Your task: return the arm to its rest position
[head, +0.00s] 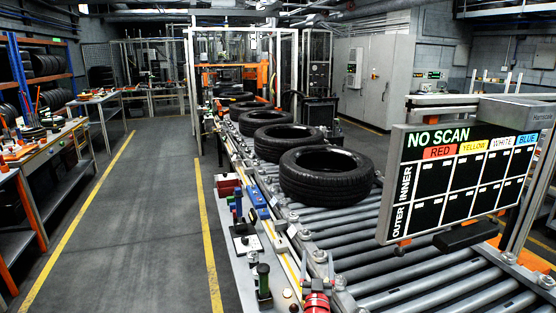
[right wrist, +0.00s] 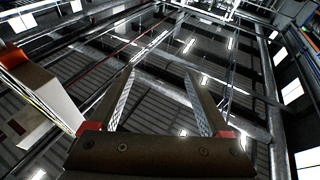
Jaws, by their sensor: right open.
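My right gripper (right wrist: 160,74) shows in the right wrist view. Its two fingers stand apart, with nothing between them, and point up towards the ceiling. In the head view I cannot make out its fingers for certain. My left gripper is not in view. Several black tyres lie flat in a row on the roller conveyor in the head view; the nearest tyre (head: 326,175) is at the middle.
A "NO SCAN" board (head: 462,180) stands over the right side of the roller conveyor (head: 400,275). A side ledge with small tools (head: 243,240) runs along its left. Workbenches (head: 45,150) line the left wall. The grey floor (head: 150,220) between is clear.

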